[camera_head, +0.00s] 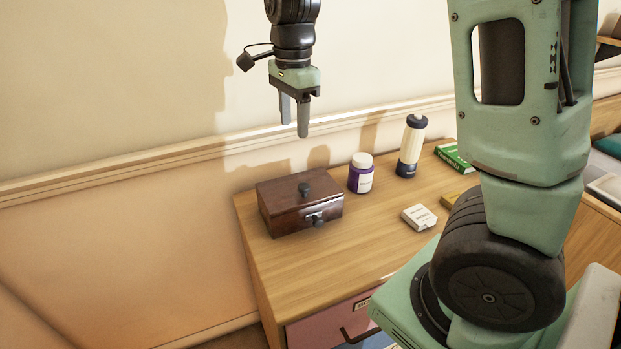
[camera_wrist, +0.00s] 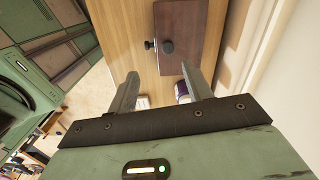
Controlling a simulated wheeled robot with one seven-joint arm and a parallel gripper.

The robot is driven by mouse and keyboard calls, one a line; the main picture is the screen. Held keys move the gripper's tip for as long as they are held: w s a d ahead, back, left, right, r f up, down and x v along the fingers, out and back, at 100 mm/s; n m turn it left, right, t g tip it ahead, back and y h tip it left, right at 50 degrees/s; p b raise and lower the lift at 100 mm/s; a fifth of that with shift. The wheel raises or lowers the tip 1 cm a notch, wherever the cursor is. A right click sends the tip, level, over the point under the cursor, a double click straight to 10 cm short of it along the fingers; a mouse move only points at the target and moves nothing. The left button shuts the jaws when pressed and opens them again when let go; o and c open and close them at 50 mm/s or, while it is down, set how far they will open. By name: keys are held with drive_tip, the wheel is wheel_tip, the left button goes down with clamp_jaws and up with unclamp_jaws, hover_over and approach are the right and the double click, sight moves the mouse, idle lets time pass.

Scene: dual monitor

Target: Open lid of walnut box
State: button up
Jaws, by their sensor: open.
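The walnut box (camera_head: 290,212) is dark brown and sits at the left end of the wooden desk top, with its lid closed. A dark round knob (camera_head: 304,189) stands on the lid, and another dark knob (camera_head: 318,221) is on the front face. My gripper (camera_head: 294,115) is open and empty, pointing down in the air above the box. Its two fingers also show apart in the wrist view (camera_wrist: 160,78). Nothing touches the box.
A purple and white bottle (camera_head: 361,174) stands just right of the box. A white bottle with dark ends (camera_head: 411,147) is behind it. A small white carton (camera_head: 419,217) and a green box (camera_head: 453,156) lie farther right. The wall is close behind the desk (camera_head: 370,240).

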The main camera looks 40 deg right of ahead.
drive_tip(key=d+m, duration=0.2)
drive_tip(key=d, duration=0.1)
approach(304, 186)
wheel_tip(304, 186, down, 8)
drive_tip(key=shift+f, duration=0.1)
idle(0.3)
clamp_jaws()
